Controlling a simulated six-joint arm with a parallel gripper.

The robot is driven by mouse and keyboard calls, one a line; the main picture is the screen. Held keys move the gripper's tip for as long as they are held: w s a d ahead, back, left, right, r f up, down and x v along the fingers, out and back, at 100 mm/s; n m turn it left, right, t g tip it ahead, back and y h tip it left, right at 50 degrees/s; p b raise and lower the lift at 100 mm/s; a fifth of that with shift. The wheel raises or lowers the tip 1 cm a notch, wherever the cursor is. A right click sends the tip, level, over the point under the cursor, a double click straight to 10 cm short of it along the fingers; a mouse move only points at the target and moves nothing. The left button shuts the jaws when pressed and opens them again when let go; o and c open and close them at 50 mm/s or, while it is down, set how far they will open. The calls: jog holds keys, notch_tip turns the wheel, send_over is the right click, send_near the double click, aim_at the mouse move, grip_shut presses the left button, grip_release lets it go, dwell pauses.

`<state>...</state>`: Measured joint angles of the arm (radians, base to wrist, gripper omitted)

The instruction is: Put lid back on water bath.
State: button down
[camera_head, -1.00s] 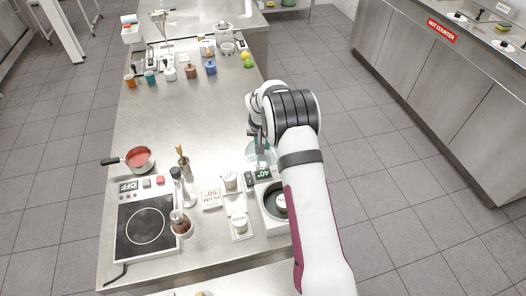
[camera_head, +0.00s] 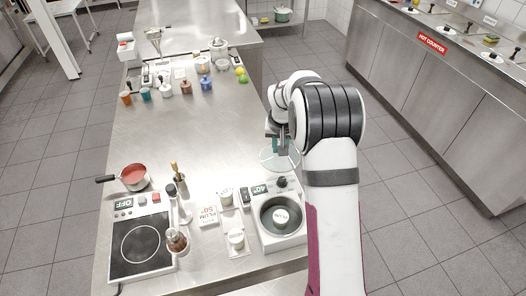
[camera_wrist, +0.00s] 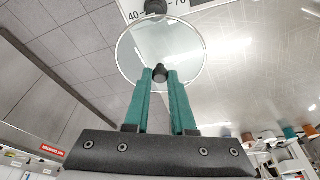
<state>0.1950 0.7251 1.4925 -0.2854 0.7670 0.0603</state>
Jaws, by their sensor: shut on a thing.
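The lid (camera_wrist: 135,45) is a clear round glass disc with a black knob (camera_wrist: 160,73). My gripper (camera_wrist: 161,75) has teal fingers shut on the knob. In the head view the lid (camera_head: 270,160) hangs under my gripper (camera_head: 277,147), just beyond the back edge of the water bath. The water bath (camera_head: 296,242) is a white box with a round dark basin, open at the top. A white-capped jar (camera_head: 281,217) stands in the basin. The bath's dial (camera_wrist: 155,6) shows at the top edge of the wrist view. My arm passes just right of the bath.
A hot plate (camera_head: 141,243) and a red-filled pan (camera_head: 134,176) are at left. The middle of the counter (camera_head: 190,130) is clear.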

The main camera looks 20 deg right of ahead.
jog(key=s+d+r, duration=0.2)
jog(key=s+d, duration=0.1)
jog(key=shift+d+r, duration=0.25)
jog(key=shift+r, duration=0.1)
jog(key=shift+s+a+r+n, duration=0.2)
jog(key=shift+s+r+n, duration=0.1)
jog(key=shift+s+n, duration=0.25)
jog(key=s+a+r+n+y, duration=0.25)
jog(key=s+a+n, duration=0.55)
jog(key=s+n, duration=0.4)
jog(key=shift+m+y, duration=0.35)
jog(key=shift+m, duration=0.2)
jog(key=shift+s+f, duration=0.2)
jog(key=shift+f, duration=0.9)
jog(key=shift+s+f, duration=0.2)
jog(key=shift+f, duration=0.95)
jog(key=shift+s+f, duration=0.2)
jog(key=shift+f, duration=0.9)
jog(key=shift+a+f, duration=0.1)
jog(key=shift+f, duration=0.1)
jog(key=shift+c, duration=1)
grip_release()
